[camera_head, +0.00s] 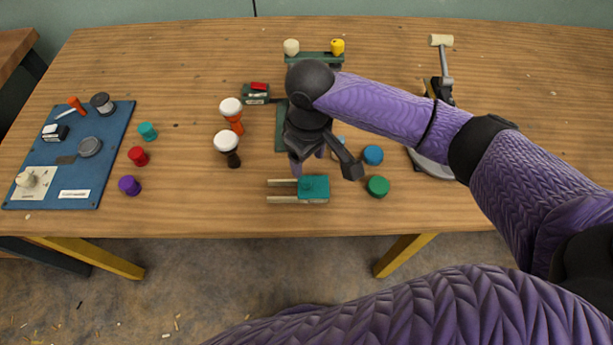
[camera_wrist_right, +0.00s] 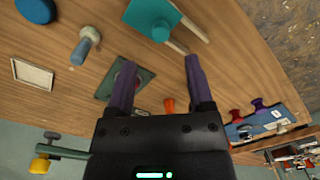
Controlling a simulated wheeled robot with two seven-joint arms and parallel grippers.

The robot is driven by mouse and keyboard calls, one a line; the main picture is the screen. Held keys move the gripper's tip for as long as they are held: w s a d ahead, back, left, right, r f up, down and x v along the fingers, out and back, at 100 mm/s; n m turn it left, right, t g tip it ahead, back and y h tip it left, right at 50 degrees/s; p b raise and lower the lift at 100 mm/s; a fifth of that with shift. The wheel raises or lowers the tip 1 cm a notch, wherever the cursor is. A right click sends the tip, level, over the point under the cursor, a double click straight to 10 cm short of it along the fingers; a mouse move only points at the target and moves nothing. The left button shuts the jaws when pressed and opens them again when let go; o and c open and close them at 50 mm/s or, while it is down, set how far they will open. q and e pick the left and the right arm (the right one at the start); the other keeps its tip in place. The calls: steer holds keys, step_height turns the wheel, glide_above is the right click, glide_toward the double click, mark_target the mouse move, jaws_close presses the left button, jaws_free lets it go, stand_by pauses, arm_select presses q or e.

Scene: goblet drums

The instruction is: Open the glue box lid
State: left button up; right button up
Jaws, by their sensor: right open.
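A teal square piece with a round knob (camera_head: 314,188) lies across two pale wooden rails near the table's front edge. It also shows at the top of the right wrist view (camera_wrist_right: 152,18). It looks like a lid, but I cannot tell for sure that it belongs to the glue box. My right gripper (camera_head: 308,161) is just behind it, pointing down, apart from it. In the wrist view the purple fingers (camera_wrist_right: 160,68) are spread with nothing between them. A green plate (camera_head: 282,128) lies partly hidden behind the gripper. My left gripper is not in view.
Blue (camera_head: 373,155) and green (camera_head: 378,186) discs lie right of the gripper. A blue board (camera_head: 70,160) with parts lies far left.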

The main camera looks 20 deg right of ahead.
mark_target(307, 179)
step_height(307, 179, down, 7)
steer(key=shift+r+b, duration=0.1)
steer(key=shift+b, duration=1.05)
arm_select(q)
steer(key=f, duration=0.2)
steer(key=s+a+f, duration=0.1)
arm_select(e)
jaws_close()
steer(key=shift+a, duration=0.1)
